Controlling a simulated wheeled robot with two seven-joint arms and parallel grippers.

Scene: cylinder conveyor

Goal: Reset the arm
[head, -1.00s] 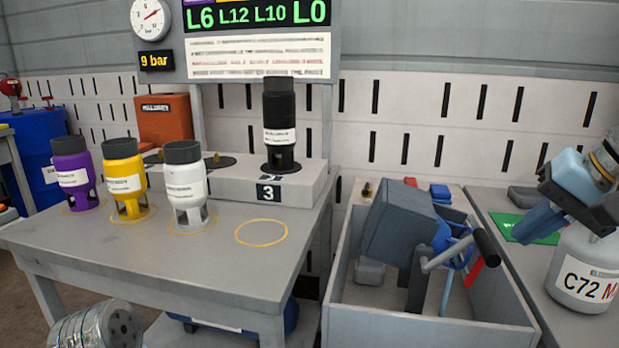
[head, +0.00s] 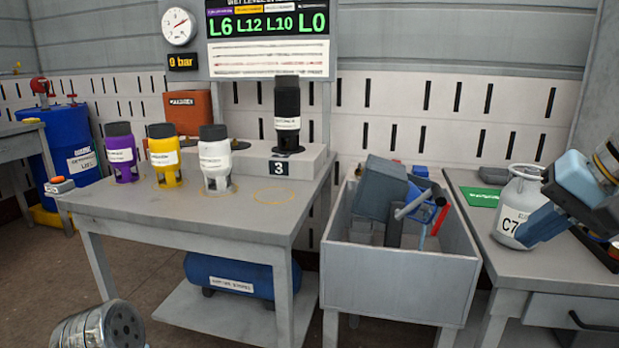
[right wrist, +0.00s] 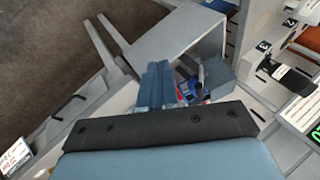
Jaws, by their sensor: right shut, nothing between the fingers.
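My right gripper (head: 533,230) comes in from the right edge of the head view. Its blue fingers are shut and empty, and they overlap the white gas bottle (head: 518,192) in the picture. In the right wrist view the closed fingers (right wrist: 156,84) point toward the grey bin, with nothing between them. My left gripper is not in view. A purple cylinder (head: 121,157), a yellow cylinder (head: 163,158) and a white cylinder (head: 215,163) stand upright in a row on the grey table (head: 180,207). A black cylinder (head: 287,112) stands upright on the raised block (head: 255,163) marked 3.
An empty yellow ring (head: 274,197) is marked on the table's right part. The grey bin (head: 395,285) between the table and the right bench (head: 560,260) holds jumbled tools and a grey box. A blue tank (head: 240,275) lies under the table.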

